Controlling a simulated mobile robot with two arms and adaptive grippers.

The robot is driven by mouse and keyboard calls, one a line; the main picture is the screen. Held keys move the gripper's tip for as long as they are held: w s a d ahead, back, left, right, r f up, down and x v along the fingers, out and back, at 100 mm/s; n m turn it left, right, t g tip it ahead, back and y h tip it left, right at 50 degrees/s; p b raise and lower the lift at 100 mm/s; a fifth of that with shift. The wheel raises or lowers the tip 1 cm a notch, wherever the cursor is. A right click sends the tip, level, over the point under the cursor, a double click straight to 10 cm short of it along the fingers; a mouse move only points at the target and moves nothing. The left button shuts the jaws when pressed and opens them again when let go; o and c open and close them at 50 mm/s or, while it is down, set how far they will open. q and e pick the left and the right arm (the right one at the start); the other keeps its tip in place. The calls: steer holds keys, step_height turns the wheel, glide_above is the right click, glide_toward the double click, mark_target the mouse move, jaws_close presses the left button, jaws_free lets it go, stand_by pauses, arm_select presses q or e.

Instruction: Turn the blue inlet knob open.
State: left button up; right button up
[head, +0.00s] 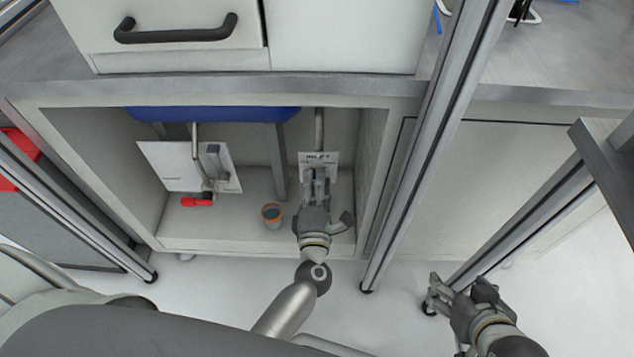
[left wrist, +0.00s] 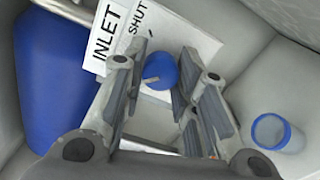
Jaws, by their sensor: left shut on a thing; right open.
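The blue inlet knob (left wrist: 162,71) shows in the left wrist view between my left gripper's (left wrist: 156,80) fingers, which are shut on it. A white label (left wrist: 136,38) reading INLET and SHUT lies beside the knob. In the head view my left gripper (head: 318,180) reaches into the open cabinet, up against the white label plate (head: 318,159); it hides the knob there. My right gripper (head: 447,292) is open and empty, outside the cabinet at lower right.
A red-handled valve (head: 197,202) sits by a white plate (head: 185,166) at the cabinet's left. An orange-rimmed cup (head: 272,216) stands on the cabinet floor. A blue basin (head: 212,114) hangs above. A metal post (head: 432,140) stands right of the opening.

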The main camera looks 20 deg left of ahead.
arm_select(q)
steer(key=o, duration=1)
steer(key=shift+s, duration=0.1)
steer(key=v, duration=1.2)
